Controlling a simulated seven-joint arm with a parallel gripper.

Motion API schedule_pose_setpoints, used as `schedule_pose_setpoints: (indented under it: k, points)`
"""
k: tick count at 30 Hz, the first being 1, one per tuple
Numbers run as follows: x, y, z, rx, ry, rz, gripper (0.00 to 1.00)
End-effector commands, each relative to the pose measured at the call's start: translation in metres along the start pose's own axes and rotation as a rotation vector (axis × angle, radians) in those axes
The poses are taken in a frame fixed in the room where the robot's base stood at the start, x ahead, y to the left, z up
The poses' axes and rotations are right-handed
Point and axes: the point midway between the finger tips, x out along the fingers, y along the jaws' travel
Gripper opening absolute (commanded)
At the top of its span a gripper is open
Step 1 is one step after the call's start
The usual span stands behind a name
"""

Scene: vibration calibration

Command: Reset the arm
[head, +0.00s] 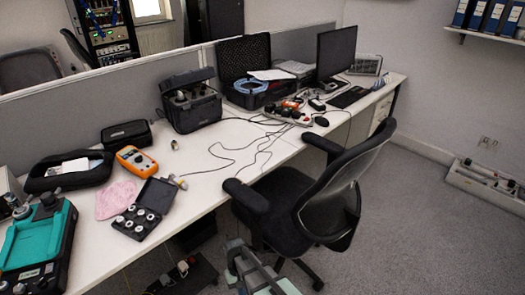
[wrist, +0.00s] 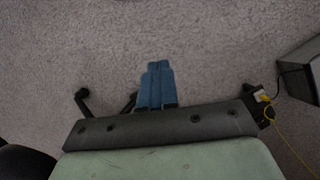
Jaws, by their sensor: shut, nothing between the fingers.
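My gripper (wrist: 156,64) shows in the wrist view as blue fingers side by side with no gap between them. It is shut and empty, with bare grey carpet beyond the fingertips. In the head view, part of my arm shows at the bottom centre, low in front of the desk and beside the black office chair (head: 312,205). The arm's full pose is outside the frames.
The white desk (head: 225,150) holds an open black weight case (head: 143,210), an orange multimeter (head: 136,160), a teal-topped device (head: 38,240), a black toolbox (head: 190,100), a monitor (head: 336,52) and loose cables. Open carpet (head: 425,235) lies at right.

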Motion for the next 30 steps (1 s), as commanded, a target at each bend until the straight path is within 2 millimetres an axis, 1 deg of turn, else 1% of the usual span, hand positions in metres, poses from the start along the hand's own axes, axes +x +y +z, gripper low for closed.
schedule_pose_setpoints:
  k: [1,6,11,14,15,17,18,21,24,27,30]
  points:
    - [0.016,0.019,0.015,0.027,-0.014,-0.007,0.00]
    - [0.062,0.068,0.053,0.100,-0.047,-0.028,0.00]
    - [0.102,0.103,0.096,0.164,-0.079,-0.052,0.00]
    - [0.125,0.120,0.125,0.203,-0.099,-0.068,0.00]
    - [0.133,0.126,0.137,0.219,-0.108,-0.075,0.00]
    - [0.146,0.134,0.155,0.241,-0.120,-0.086,0.00]
    - [0.154,0.138,0.168,0.256,-0.128,-0.094,0.00]
    - [0.171,0.145,0.196,0.287,-0.146,-0.112,0.00]
    - [0.184,0.148,0.218,0.314,-0.160,-0.127,0.00]
    - [0.193,0.150,0.234,0.331,-0.171,-0.138,0.00]
    - [0.198,0.150,0.243,0.341,-0.176,-0.145,0.00]
